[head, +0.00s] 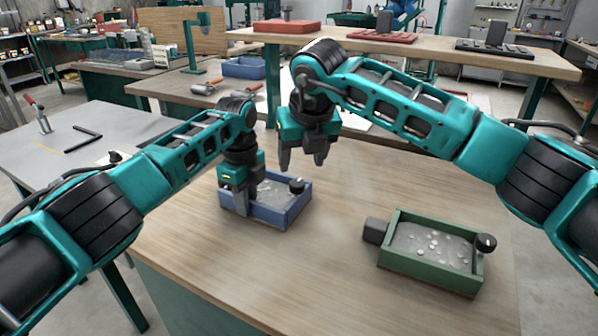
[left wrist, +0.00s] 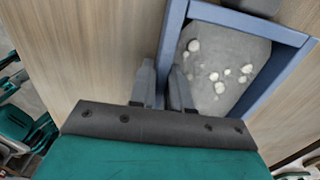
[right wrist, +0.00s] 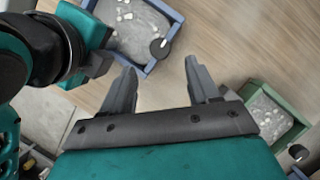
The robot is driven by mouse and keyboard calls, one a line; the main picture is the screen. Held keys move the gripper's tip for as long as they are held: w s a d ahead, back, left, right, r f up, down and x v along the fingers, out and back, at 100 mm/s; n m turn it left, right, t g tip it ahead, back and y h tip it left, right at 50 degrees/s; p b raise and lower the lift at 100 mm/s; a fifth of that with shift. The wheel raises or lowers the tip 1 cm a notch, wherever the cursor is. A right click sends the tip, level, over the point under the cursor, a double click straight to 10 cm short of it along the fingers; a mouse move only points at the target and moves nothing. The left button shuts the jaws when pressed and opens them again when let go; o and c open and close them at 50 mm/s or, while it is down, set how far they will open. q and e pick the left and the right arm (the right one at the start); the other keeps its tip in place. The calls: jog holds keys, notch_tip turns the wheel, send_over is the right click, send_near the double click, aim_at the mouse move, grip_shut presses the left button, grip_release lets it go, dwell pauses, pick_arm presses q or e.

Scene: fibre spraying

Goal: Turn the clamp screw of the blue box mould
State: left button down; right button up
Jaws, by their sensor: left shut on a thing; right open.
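The blue box mould (head: 268,216) stands on the wooden table, holding grey fill with pale lumps. Its clamp screw, a black round knob (head: 296,186), sits at its right side; the knob also shows in the right wrist view (right wrist: 159,49). My left gripper (head: 240,208) is down at the mould's left side. In the left wrist view its fingers (left wrist: 163,70) are close together at the blue side wall, shut on it. My right gripper (head: 304,162) is open and empty, above and behind the knob. In the right wrist view the knob lies beyond its spread fingertips (right wrist: 161,74).
A green box mould (head: 425,272) with a black knob (head: 487,243) and dark side block (head: 375,231) stands at the right. The tabletop (head: 335,225) between the moulds is clear. Rollers (head: 205,88) and a blue tray (head: 245,67) lie further back.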

jog(key=v, duration=0.5)
jog(key=shift+f, duration=0.1)
dwell(0.3)
pick_arm(q)
jog(key=c, duration=1)
grip_release()
notch_tip(320, 180, up, 12)
